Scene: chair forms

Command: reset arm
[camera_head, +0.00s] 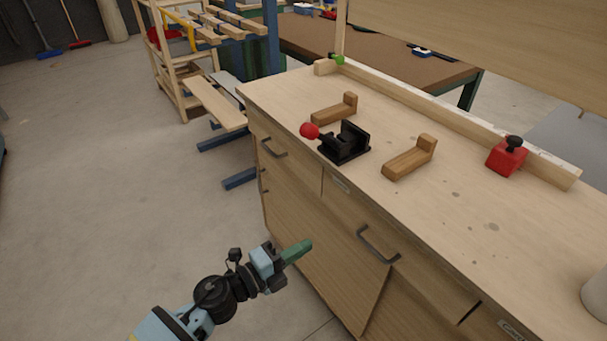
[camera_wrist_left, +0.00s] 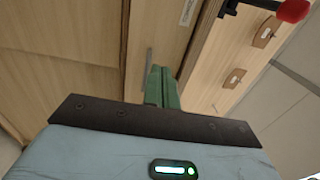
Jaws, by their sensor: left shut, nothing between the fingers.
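My left gripper (camera_head: 298,251) comes in from the lower left in the head view, in front of the wooden cabinet (camera_head: 300,215) and below its top edge. Its green fingers are together with nothing between them. In the left wrist view the fingers (camera_wrist_left: 161,85) show closed, with a grey drawer handle (camera_wrist_left: 148,62) behind them; contact cannot be told. My right gripper is not in view.
On the bench top stand a black clamp (camera_head: 345,143) with a red knob (camera_head: 309,130), two wooden L-shaped pieces (camera_head: 335,109) (camera_head: 409,158) and a red block (camera_head: 506,156). Drawer handles (camera_head: 378,246) stick out in front. Open floor (camera_head: 110,210) lies left.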

